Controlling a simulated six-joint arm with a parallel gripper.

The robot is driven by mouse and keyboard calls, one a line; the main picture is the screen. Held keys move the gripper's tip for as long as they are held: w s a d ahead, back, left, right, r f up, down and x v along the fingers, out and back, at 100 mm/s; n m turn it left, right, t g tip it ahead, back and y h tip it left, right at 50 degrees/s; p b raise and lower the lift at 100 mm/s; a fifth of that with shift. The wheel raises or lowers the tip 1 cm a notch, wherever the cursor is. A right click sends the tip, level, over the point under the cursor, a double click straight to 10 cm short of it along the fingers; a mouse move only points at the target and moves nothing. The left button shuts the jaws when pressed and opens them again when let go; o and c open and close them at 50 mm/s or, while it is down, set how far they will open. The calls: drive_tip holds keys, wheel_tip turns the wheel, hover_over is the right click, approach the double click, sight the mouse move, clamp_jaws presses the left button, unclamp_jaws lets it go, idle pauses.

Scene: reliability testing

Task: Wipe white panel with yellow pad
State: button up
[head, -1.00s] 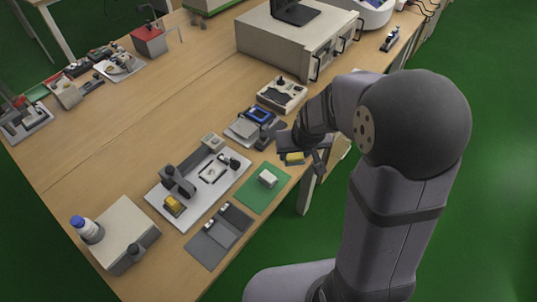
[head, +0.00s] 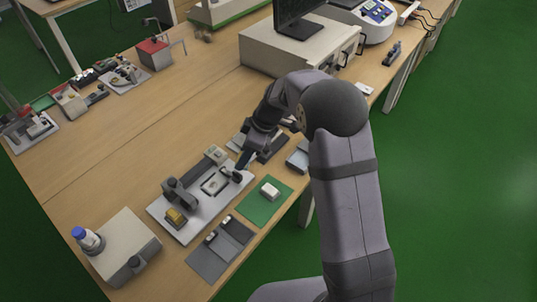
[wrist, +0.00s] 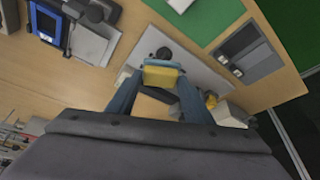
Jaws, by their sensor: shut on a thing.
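My gripper (head: 243,162) is above the table at the far end of a white base plate (head: 160,208). In the wrist view my gripper (wrist: 163,85) is shut on a yellow pad (wrist: 164,78) with a blue-grey backing. The pad is hidden in the head view. The plate carries a small framed pale panel (head: 214,184), a black knob (head: 237,177) and a grey fixture with a yellow block (head: 175,218). In the wrist view the pad is seen over the plate (wrist: 205,72) near the black knob (wrist: 163,53). I cannot tell whether it touches anything.
A green mat (head: 257,214) with a white block (head: 269,191) lies right of the plate. A dark grey tray (head: 208,262) lies in front. The table's left middle is clear.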

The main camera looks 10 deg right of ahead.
drive_tip(key=s+a+f+n+g+h, duration=0.1)
drive_tip(key=a+n+g, duration=0.3)
drive_tip(key=a+n, duration=0.8)
drive_tip(key=shift+s+a+f+g, duration=0.3)
drive_tip(key=shift+s+a+f, duration=0.3)
drive_tip(key=shift+f, duration=0.1)
drive_tip(key=shift+f, duration=0.1)
